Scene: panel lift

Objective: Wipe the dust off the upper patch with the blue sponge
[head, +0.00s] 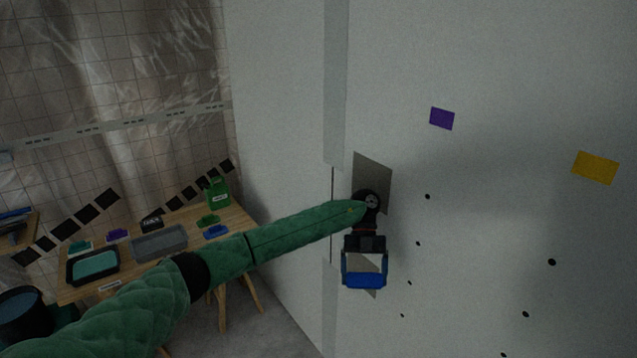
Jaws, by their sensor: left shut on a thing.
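My left gripper (365,270) is in front of the white wall panel and points down in the picture. It is shut on the blue sponge (365,281), which spans between its fingertips. The upper patch (372,175) is a grey-brown dusty area on the panel. My wrist covers its lower part, and the sponge is below it in the picture. A lower grey patch (372,293) shows partly behind the gripper and sponge. I cannot tell whether the sponge touches the panel. My right gripper is out of view.
A purple rectangle (441,118), a yellow rectangle (595,168) and several black dots mark the panel. At the left a wooden table (240,222) holds a grey tray (160,243), a black-rimmed tray (70,270), a green bottle (218,193) and small coloured pieces.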

